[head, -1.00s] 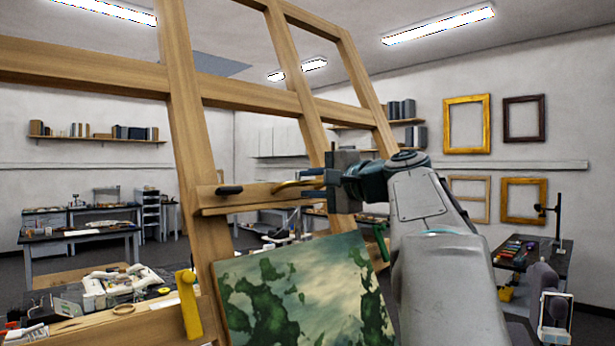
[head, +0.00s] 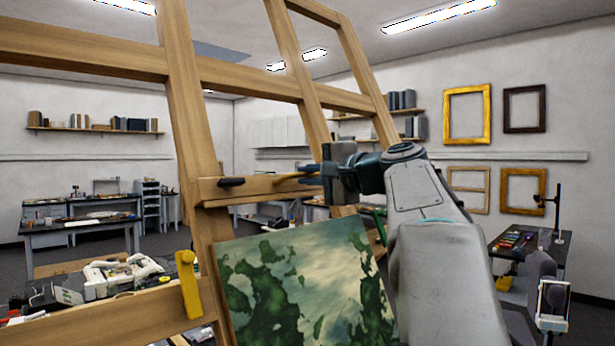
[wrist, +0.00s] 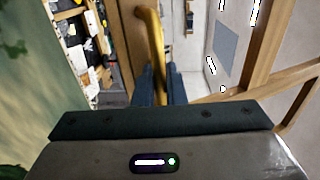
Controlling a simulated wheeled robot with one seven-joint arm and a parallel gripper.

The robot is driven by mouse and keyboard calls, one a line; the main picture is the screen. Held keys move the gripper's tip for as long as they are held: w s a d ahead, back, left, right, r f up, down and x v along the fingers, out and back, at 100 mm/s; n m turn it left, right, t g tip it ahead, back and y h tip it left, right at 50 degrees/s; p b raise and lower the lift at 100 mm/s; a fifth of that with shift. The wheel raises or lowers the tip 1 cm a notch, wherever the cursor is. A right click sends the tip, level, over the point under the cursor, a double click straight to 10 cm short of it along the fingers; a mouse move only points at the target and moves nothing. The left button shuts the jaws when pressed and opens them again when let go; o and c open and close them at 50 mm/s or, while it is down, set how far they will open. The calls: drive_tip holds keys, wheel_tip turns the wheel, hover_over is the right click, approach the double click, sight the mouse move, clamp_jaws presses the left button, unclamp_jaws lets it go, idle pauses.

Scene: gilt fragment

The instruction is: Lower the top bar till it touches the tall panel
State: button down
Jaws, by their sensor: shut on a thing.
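The top bar (head: 260,190) is a wooden crosspiece with a dark knob at its left end, set across the wooden easel. The tall panel (head: 290,285), a green and pale landscape painting, leans on the easel below it. A clear gap shows between the bar's underside and the panel's top edge. My gripper (head: 310,176) is shut on the curved brass handle (head: 290,178) at the bar's right part. In the wrist view, the handle (wrist: 152,35) runs between my blue fingers, and the panel (wrist: 30,75) shows at the left. The gripper hides the bar's right end.
The easel's frame (head: 185,120) rises around the bar. A yellow clamp (head: 188,285) sits on the lower rail at left. Cluttered worktables (head: 80,230) stand behind, and a dark table (head: 525,250) stands at right. Picture frames (head: 466,113) hang on the wall.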

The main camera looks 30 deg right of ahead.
wheel_tip(320, 180, down, 6)
drive_tip(key=s+b, duration=0.2)
drive_tip(key=b, duration=0.3)
drive_tip(key=shift+s+d, duration=0.2)
drive_tip(key=shift+d, duration=0.2)
drive_tip(key=shift+r, duration=0.15)
drive_tip(key=c, duration=1.6)
unclamp_jaws()
drive_tip(key=b+v, duration=0.2)
drive_tip(key=v, duration=1.2)
drive_tip(key=shift+b, duration=0.3)
drive_tip(key=shift+a, duration=0.15)
